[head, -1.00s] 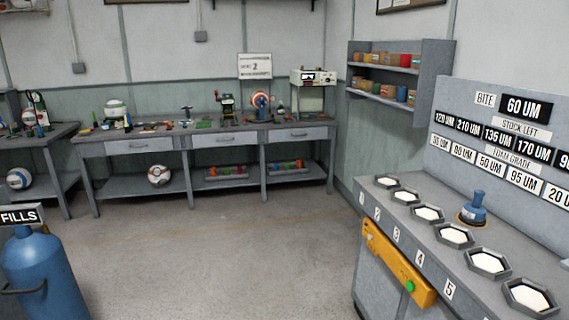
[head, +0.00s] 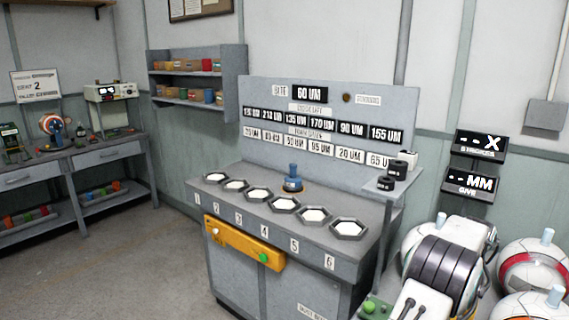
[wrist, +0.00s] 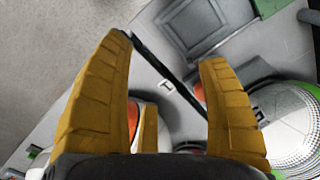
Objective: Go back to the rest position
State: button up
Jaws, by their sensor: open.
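My gripper (wrist: 168,55) shows in the wrist view with its two yellow ribbed fingers wide apart. It is open, with nothing between the fingertips. Past the fingers are a grey surface with a dark edge and a label, and a white and orange rounded thing partly hidden by the left finger. A white ball-like thing (wrist: 290,115) with dotted texture lies right of the right finger. In the head view my gripper is not seen.
A grey bench (head: 225,200) with several numbered hexagonal pads and a blue-handled tool (head: 292,180) stands ahead. Balls (head: 535,268) and a black-banded machine (head: 440,270) crowd the right. Another workbench (head: 90,160) stands left. Floor (head: 150,260) at the lower left is clear.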

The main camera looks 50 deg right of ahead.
jog(key=w+a+f+n+y, duration=0.2)
jog(key=a+f+n, duration=0.25)
jog(key=a, duration=0.75)
jog(key=w+a+r+n+t+p, duration=0.1)
jog(key=w+a+r+n, duration=0.5)
jog(key=a, duration=0.7)
jog(key=w+a+r+n+t+h+p, duration=0.1)
jog(key=w+a+r+n, duration=0.4)
jog(key=a, duration=0.8)
jog(key=w+a+r+n+t+h+p, duration=0.1)
jog(key=w+a+r+n+p, duration=0.2)
jog(key=a, duration=1)
jog(key=shift+w+a+r+n+p, duration=0.2)
jog(key=shift+w+r+n+p, duration=0.1)
jog(key=shift+w+r+n, duration=2.1)
jog(key=shift+s+d+r+m, duration=0.15)
jog(key=shift+s+r+m, duration=0.25)
jog(key=shift+m, duration=0.15)
